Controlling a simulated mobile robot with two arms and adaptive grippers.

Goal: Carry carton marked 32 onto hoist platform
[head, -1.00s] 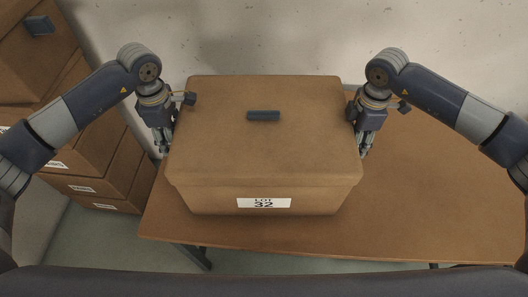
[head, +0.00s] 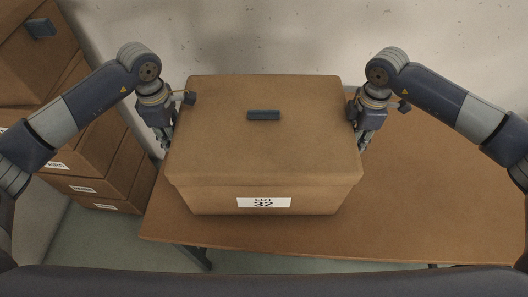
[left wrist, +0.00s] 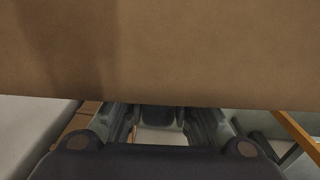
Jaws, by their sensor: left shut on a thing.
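The carton marked 32 (head: 265,140) is a large brown box with a lid, a dark tab on top and a white "LOT 32" label (head: 264,203) on its front. It sits upright on the brown table (head: 430,190). My left gripper (head: 165,142) is at its left side, shut on the carton, its fingertips partly hidden. In the left wrist view the carton wall (left wrist: 160,55) fills the upper half, above the fingers of my left gripper (left wrist: 157,115). My right gripper (head: 362,142) is at the carton's right side; its grip is unclear. No hoist platform is recognisable.
Stacked brown cartons (head: 100,185) with labels stand at the left, beside the table. Another carton with a dark tab (head: 38,45) is at the upper left. A pale wall (head: 270,35) stands behind. The table's right part is clear.

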